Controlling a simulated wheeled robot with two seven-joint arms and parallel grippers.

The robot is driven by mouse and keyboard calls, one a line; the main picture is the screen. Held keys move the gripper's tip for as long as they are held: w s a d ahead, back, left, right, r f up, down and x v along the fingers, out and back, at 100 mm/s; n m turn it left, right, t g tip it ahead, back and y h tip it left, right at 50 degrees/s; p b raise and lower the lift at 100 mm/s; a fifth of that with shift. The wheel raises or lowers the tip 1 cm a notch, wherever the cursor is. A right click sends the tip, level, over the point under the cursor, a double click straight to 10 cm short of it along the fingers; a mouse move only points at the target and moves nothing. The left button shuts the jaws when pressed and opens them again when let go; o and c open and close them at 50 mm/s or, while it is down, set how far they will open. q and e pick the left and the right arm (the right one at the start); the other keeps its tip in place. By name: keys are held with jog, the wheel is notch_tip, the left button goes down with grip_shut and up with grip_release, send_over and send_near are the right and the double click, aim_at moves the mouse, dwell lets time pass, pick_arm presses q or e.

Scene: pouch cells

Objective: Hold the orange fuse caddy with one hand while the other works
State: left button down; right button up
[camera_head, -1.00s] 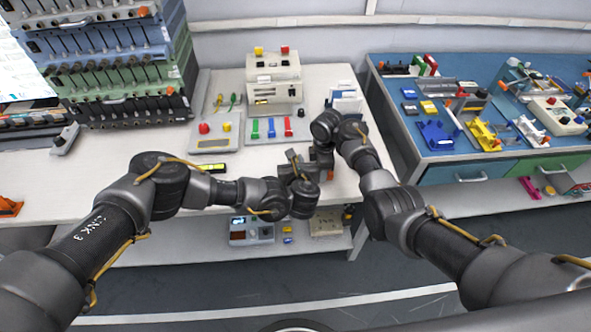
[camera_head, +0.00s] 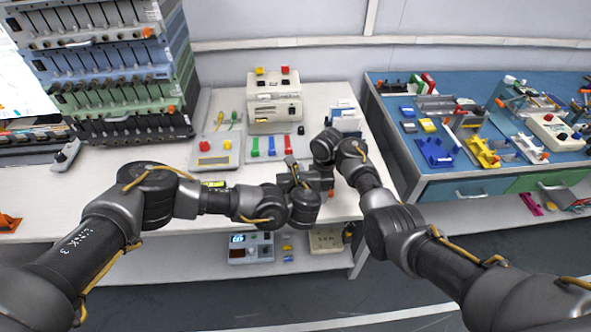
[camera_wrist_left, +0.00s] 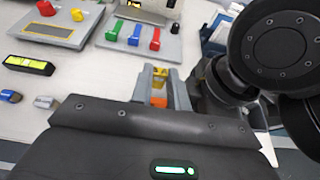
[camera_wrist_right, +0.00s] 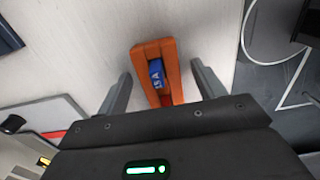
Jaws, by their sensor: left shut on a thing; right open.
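The orange fuse caddy (camera_wrist_right: 172,90) shows in the right wrist view, with a blue piece (camera_wrist_right: 156,73) with white marking set in its slot. My right gripper (camera_wrist_right: 160,72) is open, its fingers apart on either side of the caddy. In the head view only a small orange bit (camera_head: 331,192) shows beside my right wrist. The two grippers are close together near the table's front edge.
Behind the grippers stands a board with green, blue and red levers (camera_wrist_left: 155,40). A yellow-faced black bar (camera_wrist_left: 28,65) and small pieces lie left. My right wrist crowds the right side.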

jog(key=shift+r, duration=0.1)
notch_tip(320, 180, up, 12)
dwell(0.5)
